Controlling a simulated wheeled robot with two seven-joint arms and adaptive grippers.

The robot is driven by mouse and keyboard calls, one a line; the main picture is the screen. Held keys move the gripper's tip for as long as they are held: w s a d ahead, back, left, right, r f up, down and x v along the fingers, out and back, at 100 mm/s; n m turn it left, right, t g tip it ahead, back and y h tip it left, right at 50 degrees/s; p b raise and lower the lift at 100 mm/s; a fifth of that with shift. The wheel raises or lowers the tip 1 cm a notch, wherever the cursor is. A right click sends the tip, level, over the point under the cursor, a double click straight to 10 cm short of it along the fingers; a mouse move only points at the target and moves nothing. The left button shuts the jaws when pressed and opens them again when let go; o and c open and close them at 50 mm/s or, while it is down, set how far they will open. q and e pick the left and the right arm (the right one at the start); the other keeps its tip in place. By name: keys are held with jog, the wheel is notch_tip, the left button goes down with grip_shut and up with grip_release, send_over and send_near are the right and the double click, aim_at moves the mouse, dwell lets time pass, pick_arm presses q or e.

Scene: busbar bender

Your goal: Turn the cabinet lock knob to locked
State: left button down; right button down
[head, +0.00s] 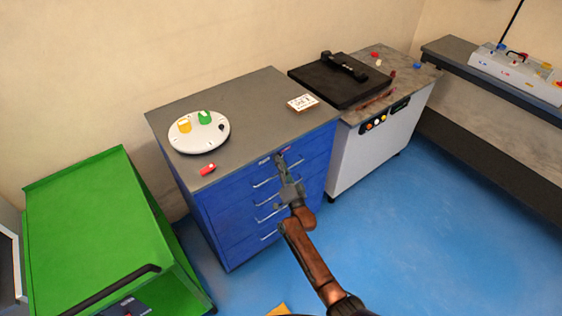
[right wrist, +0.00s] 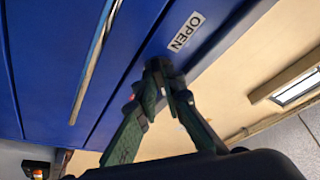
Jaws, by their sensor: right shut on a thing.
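The blue cabinet (head: 217,222) has a grey top and several drawers with silver handles. My right gripper (head: 281,161) is at the upper edge of its front, near the top drawer. In the right wrist view the gripper (right wrist: 166,75) is shut on the dark lock knob (right wrist: 160,64), which the fingers largely hide. The knob's angle cannot be read. My left gripper is not in view.
On the cabinet top are a round white plate (head: 215,138) with yellow and green pieces, a red piece (head: 208,169) and a white card (head: 303,103). A green cart (head: 90,215) stands left, a white machine cabinet (head: 350,160) right. Blue floor is free at right.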

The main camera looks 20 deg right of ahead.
jog(key=shift+m, duration=0.3)
jog(key=c, duration=2)
grip_release()
jog(key=shift+c, duration=0.2)
jog(key=v, duration=1.2)
